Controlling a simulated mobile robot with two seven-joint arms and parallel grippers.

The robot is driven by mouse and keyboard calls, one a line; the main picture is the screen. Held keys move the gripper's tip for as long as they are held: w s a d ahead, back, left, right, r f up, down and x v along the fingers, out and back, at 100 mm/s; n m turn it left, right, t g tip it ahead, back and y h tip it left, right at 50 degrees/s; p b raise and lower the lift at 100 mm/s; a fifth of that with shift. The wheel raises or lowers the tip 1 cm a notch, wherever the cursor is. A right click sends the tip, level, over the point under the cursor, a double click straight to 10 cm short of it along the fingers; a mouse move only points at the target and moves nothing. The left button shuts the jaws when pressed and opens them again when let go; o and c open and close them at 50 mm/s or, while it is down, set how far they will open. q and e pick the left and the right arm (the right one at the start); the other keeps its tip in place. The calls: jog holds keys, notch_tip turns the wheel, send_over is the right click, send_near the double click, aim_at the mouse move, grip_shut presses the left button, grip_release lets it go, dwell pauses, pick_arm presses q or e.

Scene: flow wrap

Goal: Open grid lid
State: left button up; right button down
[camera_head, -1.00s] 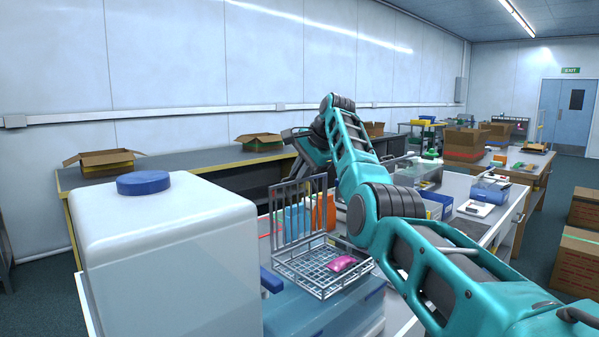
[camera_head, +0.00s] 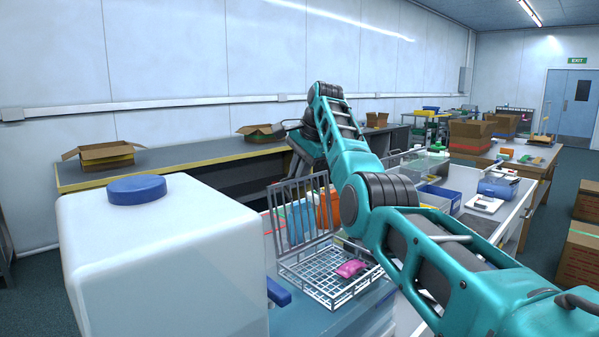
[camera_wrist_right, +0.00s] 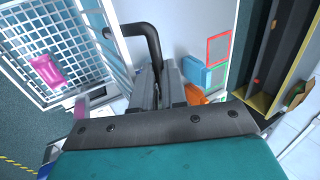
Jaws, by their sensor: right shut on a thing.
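A wire basket (camera_head: 328,291) with a white grid sits on a blue-grey surface in the head view. It also shows at the upper left of the right wrist view (camera_wrist_right: 25,82). Its grid lid (camera_head: 296,212) stands up along the basket's back left side. A pink wrapped packet (camera_head: 351,269) lies in the basket. In the right wrist view, my right gripper (camera_wrist_right: 168,92) is shut on the dark bent handle (camera_wrist_right: 140,30) of the lid. In the head view my arm reaches behind the lid, and the fingertips are hard to make out. My left gripper is not in view.
A big white tank (camera_head: 165,255) with a blue cap stands close at the left front. Blue and orange items (camera_head: 327,208) stand right behind the lid. Open cardboard boxes (camera_head: 100,156) sit on the rear bench. My right arm covers the area right of the basket.

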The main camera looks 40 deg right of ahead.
jog(key=c, duration=1.5)
grip_release()
jog(key=shift+w+a+r, duration=0.1)
jog(key=shift+w+r, duration=0.15)
jog(key=shift+r, duration=0.15)
jog(key=shift+o, duration=0.2)
jog(key=shift+f, duration=0.1)
jog(key=v, duration=1.2)
jog(key=shift+s+r, duration=0.25)
jog(key=shift+s, duration=0.15)
jog(key=shift+f, duration=0.1)
